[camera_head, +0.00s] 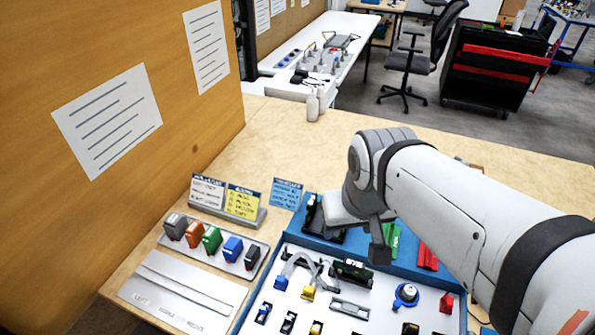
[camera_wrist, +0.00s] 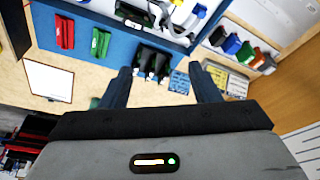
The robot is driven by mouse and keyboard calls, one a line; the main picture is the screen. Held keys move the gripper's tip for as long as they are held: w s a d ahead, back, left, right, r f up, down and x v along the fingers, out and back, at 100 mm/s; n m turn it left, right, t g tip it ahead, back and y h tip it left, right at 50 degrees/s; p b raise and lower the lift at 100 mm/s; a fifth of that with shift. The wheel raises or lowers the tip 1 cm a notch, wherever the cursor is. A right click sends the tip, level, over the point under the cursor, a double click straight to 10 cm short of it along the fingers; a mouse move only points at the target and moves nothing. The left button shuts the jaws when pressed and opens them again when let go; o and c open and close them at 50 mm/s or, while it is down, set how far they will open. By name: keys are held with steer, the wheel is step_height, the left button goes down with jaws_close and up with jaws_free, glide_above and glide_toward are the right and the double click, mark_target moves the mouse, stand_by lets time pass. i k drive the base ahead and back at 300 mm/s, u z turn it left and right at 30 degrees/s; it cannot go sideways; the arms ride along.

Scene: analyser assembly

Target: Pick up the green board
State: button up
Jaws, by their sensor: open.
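A flat green board (camera_head: 391,242) lies on the blue strip at the back of the work tray, just right of my gripper and partly hidden by it in the head view. In the wrist view the green board (camera_wrist: 101,42) lies on the blue strip, up and left of my fingers. A red board (camera_head: 427,257) lies beside it and also shows in the wrist view (camera_wrist: 65,32). My gripper (camera_wrist: 161,70) is open and empty, with fingers spread. Black holders (camera_wrist: 150,61) on the blue strip show between the fingertips; I cannot tell the gap in height.
A grey rack (camera_head: 183,243) at left holds orange, green, blue and dark blocks. Label cards (camera_head: 243,201) stand behind it. Several small parts sit on the white tray area (camera_head: 290,268). A tan partition (camera_head: 150,60) bounds the left. The tabletop behind is mostly clear.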

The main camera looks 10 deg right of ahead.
mark_target(311, 206)
steer(key=z, duration=2)
steer(key=k, duration=1.65)
steer(key=u, duration=1.45)
steer(key=i, duration=1)
steer(key=u, duration=0.05)
